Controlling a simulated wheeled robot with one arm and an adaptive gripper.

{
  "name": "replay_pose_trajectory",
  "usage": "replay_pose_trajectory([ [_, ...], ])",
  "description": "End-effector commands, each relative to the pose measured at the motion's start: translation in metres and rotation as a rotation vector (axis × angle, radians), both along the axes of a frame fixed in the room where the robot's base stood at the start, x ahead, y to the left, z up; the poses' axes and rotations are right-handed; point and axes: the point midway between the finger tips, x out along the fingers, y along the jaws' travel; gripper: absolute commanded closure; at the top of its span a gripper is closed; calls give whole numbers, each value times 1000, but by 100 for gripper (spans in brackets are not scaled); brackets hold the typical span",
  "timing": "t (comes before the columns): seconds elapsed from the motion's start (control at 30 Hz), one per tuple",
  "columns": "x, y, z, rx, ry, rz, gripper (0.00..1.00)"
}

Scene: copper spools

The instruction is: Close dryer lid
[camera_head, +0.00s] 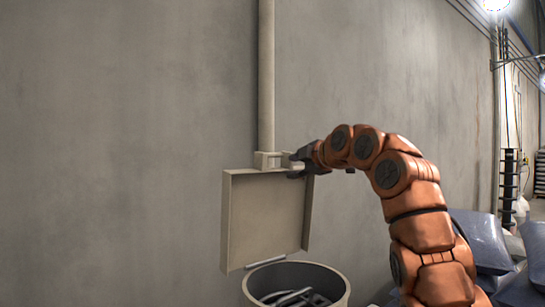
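The dryer lid (262,218) is a beige square panel standing raised, hinged at its lower edge behind the round dryer opening. The dryer (340,296) is a beige round drum at the bottom of the view, with its top open and some dark and grey metal parts inside. My gripper (291,166) is at the upper right corner of the lid, with its dark fingers pointing left. It overlaps the lid's top edge in this view. I cannot tell whether it touches the lid, nor whether its fingers are open or shut.
A beige vertical pipe (266,80) runs down the grey concrete wall (120,130) behind the lid, ending in a bracket at lid height. Blue-grey sacks (482,236) are piled at the lower right, behind my arm. The space left of the lid is clear.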

Motion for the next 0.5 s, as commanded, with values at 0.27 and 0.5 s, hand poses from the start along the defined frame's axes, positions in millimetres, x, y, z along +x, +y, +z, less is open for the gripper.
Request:
replay_pose_trajectory([
  [0.27, -13, 12, 25, -112, -208, 116, 61],
  [0.5, -21, 18, 33, -155, -286, 156, 61],
])
